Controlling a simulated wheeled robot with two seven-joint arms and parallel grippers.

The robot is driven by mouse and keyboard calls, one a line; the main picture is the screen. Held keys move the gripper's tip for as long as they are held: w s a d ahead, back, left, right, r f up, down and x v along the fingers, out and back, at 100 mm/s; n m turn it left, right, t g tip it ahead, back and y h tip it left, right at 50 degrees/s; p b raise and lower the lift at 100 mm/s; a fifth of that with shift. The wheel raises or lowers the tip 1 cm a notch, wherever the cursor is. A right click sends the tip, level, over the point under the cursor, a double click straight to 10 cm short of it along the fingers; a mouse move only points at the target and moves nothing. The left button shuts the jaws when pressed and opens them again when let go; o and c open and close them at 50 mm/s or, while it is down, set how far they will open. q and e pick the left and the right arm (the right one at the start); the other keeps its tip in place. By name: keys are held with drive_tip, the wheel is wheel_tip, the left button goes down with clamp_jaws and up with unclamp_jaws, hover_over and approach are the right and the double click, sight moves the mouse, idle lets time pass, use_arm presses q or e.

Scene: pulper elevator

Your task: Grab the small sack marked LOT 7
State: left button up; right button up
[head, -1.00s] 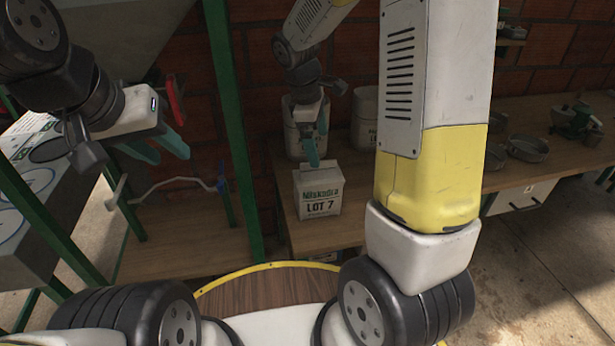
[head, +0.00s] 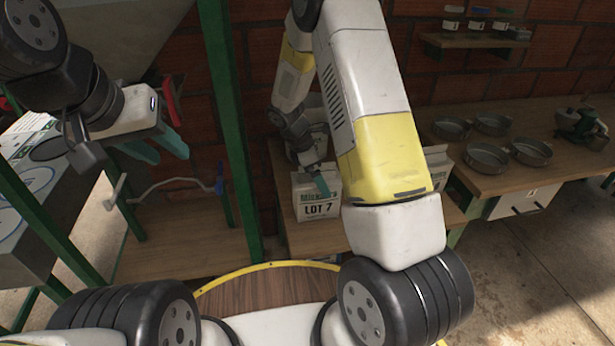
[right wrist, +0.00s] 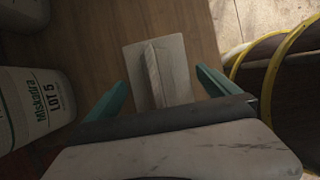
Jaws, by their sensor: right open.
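The small white sack marked LOT 7 (head: 320,207) stands upright on the low wooden bench in the head view. My right gripper (head: 321,184) is open at its top, with a teal finger in front of the sack's upper print. In the right wrist view the sack (right wrist: 157,72) shows from above as a pale block with a raised top fold, between the two open teal fingers of my right gripper (right wrist: 160,88). I cannot tell whether they touch it. My left gripper (head: 158,148) is open and empty at the left, beside the green frame.
A larger sack marked LOT 5 (right wrist: 38,108) stands left of the small sack in the right wrist view. Another white sack (head: 436,166) shows partly behind my right arm. Several metal pans (head: 483,156) sit on the right-hand bench. A green post (head: 243,175) rises left of the sack.

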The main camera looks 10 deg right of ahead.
drive_tip(key=shift+d+f, duration=0.1)
drive_tip(key=shift+f, duration=0.1)
drive_tip(key=c, duration=2.1)
drive_tip(key=shift+r, duration=0.15)
